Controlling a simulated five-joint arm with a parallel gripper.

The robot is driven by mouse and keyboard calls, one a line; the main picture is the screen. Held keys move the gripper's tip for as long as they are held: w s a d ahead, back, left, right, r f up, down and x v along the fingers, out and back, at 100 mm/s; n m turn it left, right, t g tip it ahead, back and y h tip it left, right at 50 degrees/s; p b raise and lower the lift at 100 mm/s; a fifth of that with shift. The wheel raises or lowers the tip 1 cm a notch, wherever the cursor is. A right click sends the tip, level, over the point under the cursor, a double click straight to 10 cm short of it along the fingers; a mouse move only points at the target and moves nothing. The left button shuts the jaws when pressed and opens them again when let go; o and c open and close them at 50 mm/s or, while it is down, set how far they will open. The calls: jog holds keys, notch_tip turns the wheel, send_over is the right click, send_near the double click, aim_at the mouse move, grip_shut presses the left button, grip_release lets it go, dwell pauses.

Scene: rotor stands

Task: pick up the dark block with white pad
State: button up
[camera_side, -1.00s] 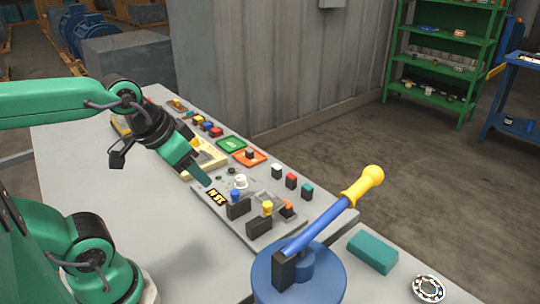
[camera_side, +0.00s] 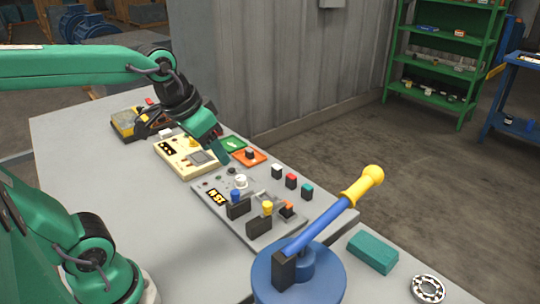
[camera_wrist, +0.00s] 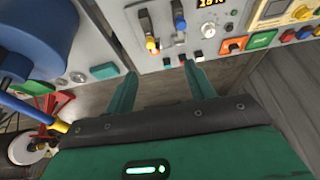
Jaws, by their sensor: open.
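The dark block with white pad (camera_side: 277,171) stands on the table just right of the grey control panel, at the far end of a row of three small blocks. It also shows in the wrist view (camera_wrist: 198,56), just right of the right finger's tip. My gripper (camera_side: 220,152) is open and empty, above the panel area and left of the block in the side view. In the wrist view both green fingers (camera_wrist: 160,69) are spread, with the block outside the gap between them.
Beside it stand a dark block with red pad (camera_side: 291,181) and one with teal pad (camera_side: 307,190). The grey panel (camera_side: 212,182) carries a knob and levers. An orange tray (camera_side: 257,162) and green tray (camera_side: 233,143) lie behind. A blue base with yellow-handled lever (camera_side: 335,210) stands in front.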

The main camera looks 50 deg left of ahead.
jog(key=w+a+g, duration=0.1)
jog(key=w+a, duration=0.1)
jog(key=w, duration=0.7)
jog(key=g, duration=0.4)
send_over(276, 166)
notch_tip(276, 166, down, 16)
jog(key=shift+f, duration=4.15)
jog(key=c, duration=1.1)
jog(key=shift+o, duration=0.2)
jog(key=shift+r, duration=0.2)
